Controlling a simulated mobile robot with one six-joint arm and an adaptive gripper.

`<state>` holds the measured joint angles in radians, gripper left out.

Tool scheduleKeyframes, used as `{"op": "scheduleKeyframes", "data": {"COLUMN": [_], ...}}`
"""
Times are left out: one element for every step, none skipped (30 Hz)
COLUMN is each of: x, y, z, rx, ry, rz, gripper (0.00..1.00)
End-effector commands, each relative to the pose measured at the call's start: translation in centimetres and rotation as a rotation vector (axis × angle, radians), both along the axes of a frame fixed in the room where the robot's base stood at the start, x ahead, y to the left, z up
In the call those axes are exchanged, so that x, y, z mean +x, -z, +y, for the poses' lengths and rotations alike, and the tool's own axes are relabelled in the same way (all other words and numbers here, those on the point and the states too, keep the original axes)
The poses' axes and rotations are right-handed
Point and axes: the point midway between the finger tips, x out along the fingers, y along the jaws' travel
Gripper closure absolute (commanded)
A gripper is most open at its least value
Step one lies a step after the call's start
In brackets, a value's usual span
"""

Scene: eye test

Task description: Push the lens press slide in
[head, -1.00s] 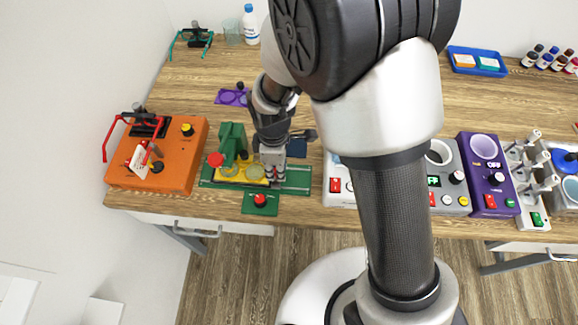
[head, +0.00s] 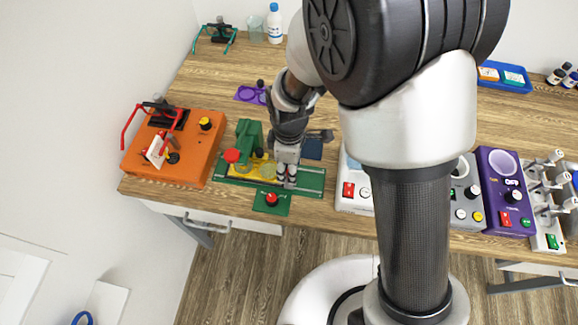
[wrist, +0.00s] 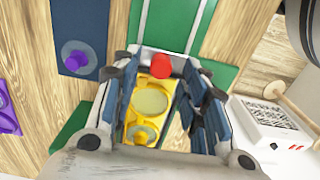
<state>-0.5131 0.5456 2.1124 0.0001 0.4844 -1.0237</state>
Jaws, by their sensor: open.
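The lens press has a green base (head: 314,183) with pale rails, and a green upright block (head: 248,132) with a red knob (head: 231,155) at its left. Its yellow slide (head: 255,174) sits on the base, left of my gripper (head: 287,180). In the wrist view the yellow slide (wrist: 158,84) carries round pads and shows between my fingers. A red knob (wrist: 160,66) is at the slide's end, between my open fingertips (wrist: 165,60). I cannot tell whether a finger touches it.
A green panel with a red button (head: 271,199) lies in front of the press. A blue plate (head: 312,148) with a purple knob (wrist: 79,61) lies behind. An orange box (head: 190,160) stands left, a white device (head: 352,205) right. Bare rail runs right of my gripper.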

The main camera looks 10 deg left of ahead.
Motion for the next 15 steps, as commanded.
{"op": "scheduleKeyframes", "data": {"x": [0.1,0.1,0.2,0.2,0.2,0.1,0.2,0.2,0.1,0.1,0.1,0.1,0.1,0.1,0.1], "y": [-0.8,-1.4,-2.2,-2.8,-3.5,-4.4,-5.0,-5.7,-6.5,-7.2,-7.7,-8.4,-8.9,-9.3,-9.8], "z": [0.1,0.1,0.1,0.1,0.1,0.1,0.1,0.1,0.1,0.1,0.1,0.1,0.1,0.1,0.1], "rx": [0.003,0.003,0.004,0.004,0.005,0.004,0.004,0.004,0.004,0.004,0.004,0.004,0.004,0.003,0.003], "ry": [0.0,0.0,0.0,0.0,0.0,0.0,0.0,0.0,0.0,0.0,0.0,0.0,0.0,0.0,0.0], "rz": [-0.005,-0.006,-0.007,-0.007,-0.008,-0.007,-0.007,-0.007,-0.006,-0.007,-0.007,-0.006,-0.006,-0.005,-0.005], "gripper": [0.6,0.6,0.6,0.6,0.6,0.6,0.6,0.6,0.6,0.6,0.6,0.6,0.6,0.6,0.6]}}
